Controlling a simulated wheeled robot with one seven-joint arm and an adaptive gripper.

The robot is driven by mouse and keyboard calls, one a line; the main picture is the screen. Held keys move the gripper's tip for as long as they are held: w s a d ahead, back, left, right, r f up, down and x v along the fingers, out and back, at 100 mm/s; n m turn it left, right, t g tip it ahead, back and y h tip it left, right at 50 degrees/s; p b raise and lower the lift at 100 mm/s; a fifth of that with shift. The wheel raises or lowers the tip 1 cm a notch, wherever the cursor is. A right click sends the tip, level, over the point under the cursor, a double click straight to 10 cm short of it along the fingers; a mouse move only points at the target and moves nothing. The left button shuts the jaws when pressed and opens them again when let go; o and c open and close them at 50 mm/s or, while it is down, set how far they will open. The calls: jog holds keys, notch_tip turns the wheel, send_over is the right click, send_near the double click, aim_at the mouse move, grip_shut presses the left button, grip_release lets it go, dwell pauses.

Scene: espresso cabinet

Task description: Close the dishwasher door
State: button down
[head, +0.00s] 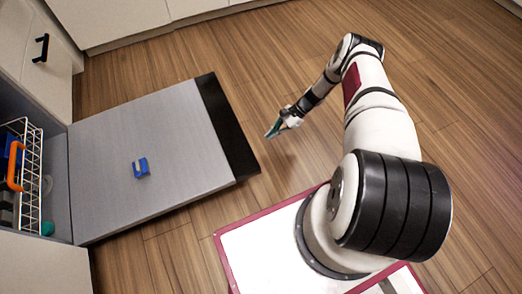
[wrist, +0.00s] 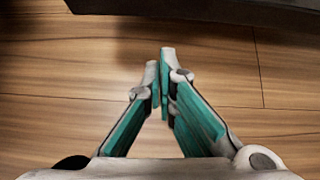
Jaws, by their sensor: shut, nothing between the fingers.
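The dishwasher door (head: 105,135) is grey with a black strip along its outer end. It lies folded down, flat and low over the floor, and reaches out from the cabinet front at left. Part of its dark edge (wrist: 210,8) shows at the top of the wrist view. My gripper (head: 270,133) is just beyond the black end of the door, to its right and apart from it. In the wrist view my gripper's teal-padded fingers (wrist: 159,70) meet at the tips with nothing between them.
A small blue object (head: 141,168) lies on the door's inner face. A white wire rack (head: 32,170) with blue and orange items is inside the dishwasher at left. A cabinet drawer with a black handle (head: 41,47) is above left. The wooden floor (head: 290,50) around my arm is clear.

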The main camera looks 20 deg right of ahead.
jog(key=shift+m, duration=0.3)
jog(key=b+x, duration=0.1)
jog(key=x, duration=0.2)
jog(key=d+f+b+x, duration=0.1)
jog(key=x, duration=0.3)
jog(key=s+b+x, duration=0.1)
jog(key=x, duration=0.3)
jog(key=shift+f, duration=0.35)
jog(key=shift+w+a+r, duration=0.1)
jog(key=shift+w+a, duration=0.05)
jog(key=shift+a, duration=0.05)
notch_tip(320, 180, up, 4)
jog(key=shift+f+b, duration=0.15)
jog(key=shift+b, duration=0.2)
